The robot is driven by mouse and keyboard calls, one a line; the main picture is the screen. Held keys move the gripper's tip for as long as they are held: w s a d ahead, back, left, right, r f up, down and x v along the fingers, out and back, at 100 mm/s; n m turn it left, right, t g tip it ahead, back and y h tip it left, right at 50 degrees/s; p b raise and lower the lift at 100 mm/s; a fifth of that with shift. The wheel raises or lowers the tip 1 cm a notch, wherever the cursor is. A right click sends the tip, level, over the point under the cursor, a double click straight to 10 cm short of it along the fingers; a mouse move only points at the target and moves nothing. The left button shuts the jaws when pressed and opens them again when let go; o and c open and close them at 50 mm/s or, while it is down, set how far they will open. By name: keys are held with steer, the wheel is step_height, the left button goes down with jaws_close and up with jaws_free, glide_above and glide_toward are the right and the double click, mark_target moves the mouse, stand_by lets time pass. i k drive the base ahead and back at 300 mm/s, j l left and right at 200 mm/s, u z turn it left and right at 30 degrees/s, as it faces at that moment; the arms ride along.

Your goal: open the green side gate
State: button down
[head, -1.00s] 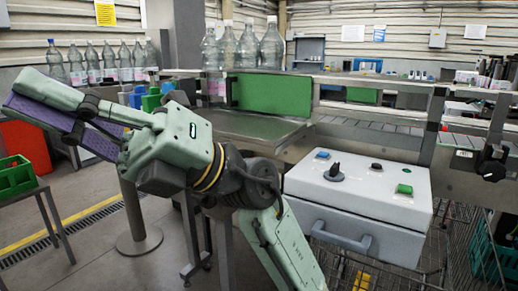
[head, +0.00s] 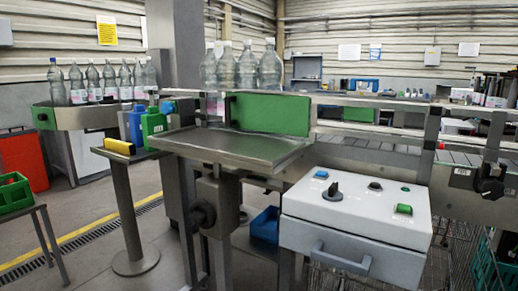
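A green panel (head: 270,114), which looks like the side gate, stands upright at the back edge of a flat metal tray (head: 225,146) in the middle of the head view. It lies in line with the rail, with a dark fitting at its left end. Several large clear bottles (head: 245,68) stand behind it, their lower parts partly hidden by it. A second, smaller green panel (head: 362,114) shows farther back to the right. I cannot tell whether the panel is latched. My gripper is not in view.
A white control box (head: 355,208) with a dark knob (head: 333,191), buttons and a front handle stands at the front right.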

mark_target(287, 115)
steer(key=i+j+z, duration=0.2)
steer(key=i, duration=0.3)
steer(key=i+j+z, duration=0.2)
steer(key=i, duration=0.25)
